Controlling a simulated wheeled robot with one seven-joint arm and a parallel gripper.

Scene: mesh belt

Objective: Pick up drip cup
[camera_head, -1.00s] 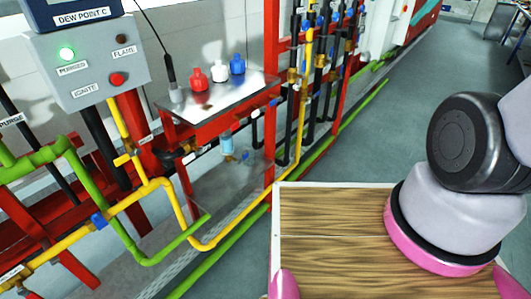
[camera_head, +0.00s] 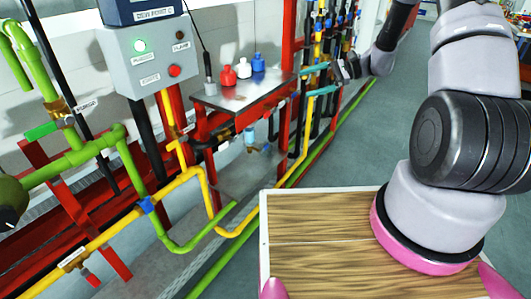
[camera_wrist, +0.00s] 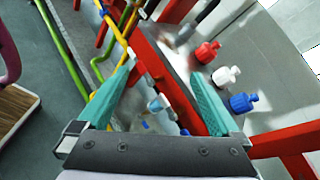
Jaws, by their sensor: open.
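A small light-blue cup (camera_head: 249,135), which looks like the drip cup, sits below the metal shelf in the head view, among the pipes. It also shows in the wrist view (camera_wrist: 157,103), between my fingers and beyond them, partly crowded by pipes and the red frame. My gripper (camera_head: 305,82) has teal fingers and is open and empty. In the head view it is right of the cup and higher, by the shelf's right end. In the wrist view the fingers (camera_wrist: 163,70) are spread wide, apart from the cup.
The shelf (camera_head: 232,98) carries red, white and blue bottles (camera_head: 244,69). Its red frame (camera_wrist: 165,80) passes close to my fingers. Yellow (camera_head: 180,182) and green pipes run along the floor. A grey control box (camera_head: 148,60) stands left.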

